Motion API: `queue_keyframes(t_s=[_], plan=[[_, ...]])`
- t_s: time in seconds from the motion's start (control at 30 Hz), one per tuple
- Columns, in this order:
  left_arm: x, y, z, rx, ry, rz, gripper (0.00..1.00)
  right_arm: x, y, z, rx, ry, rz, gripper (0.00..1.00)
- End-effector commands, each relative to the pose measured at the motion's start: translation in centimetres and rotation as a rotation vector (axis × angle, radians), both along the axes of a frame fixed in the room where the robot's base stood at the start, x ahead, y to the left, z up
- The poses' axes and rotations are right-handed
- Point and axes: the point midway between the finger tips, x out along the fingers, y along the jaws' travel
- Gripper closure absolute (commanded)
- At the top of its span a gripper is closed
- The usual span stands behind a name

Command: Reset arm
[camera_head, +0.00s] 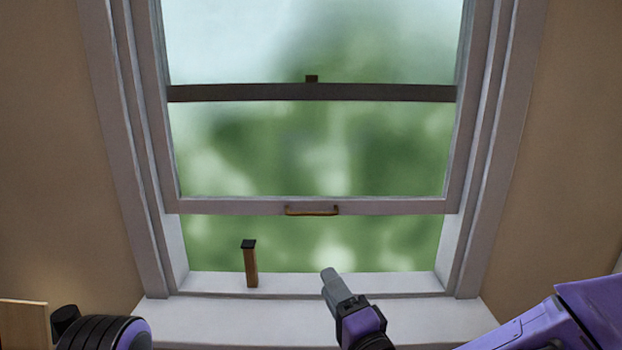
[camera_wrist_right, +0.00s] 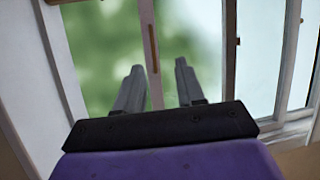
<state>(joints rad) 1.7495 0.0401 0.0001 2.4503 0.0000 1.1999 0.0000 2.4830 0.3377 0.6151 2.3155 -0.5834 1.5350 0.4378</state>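My right gripper (camera_head: 330,280) is in front of the window's sill in the head view, pointing up and to the left. The handle also shows in the right wrist view (camera_wrist_right: 154,52).
A small brown post with a dark top (camera_head: 250,265) stands upright on the sill (camera_head: 220,313), left of my right gripper. A wooden board edge (camera_head: 24,325) is at the lower left. The window frame (camera_head: 125,150) and beige walls border the space.

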Motion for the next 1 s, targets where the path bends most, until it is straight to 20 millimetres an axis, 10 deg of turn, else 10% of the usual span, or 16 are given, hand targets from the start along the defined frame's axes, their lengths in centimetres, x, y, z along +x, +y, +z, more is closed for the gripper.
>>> queue_keyframes(t_s=[0.37, 0.67, 1.0], plan=[[0.1, 0.0, -0.2, 0.000, -0.001, 0.000, 0.57, 0.1, -3.5, -7.5, -0.291, 0.145, -0.096, 0.62], [0.0, 0.0, -0.6, 0.001, -0.001, 0.000, 0.57, -2.7, -8.4, -19.6, -0.575, 0.402, -0.141, 0.62], [0.0, 0.0, -2.0, 0.001, -0.001, 0.000, 0.57, -18.7, -21.5, -39.4, -1.081, 0.980, -0.114, 0.62]])
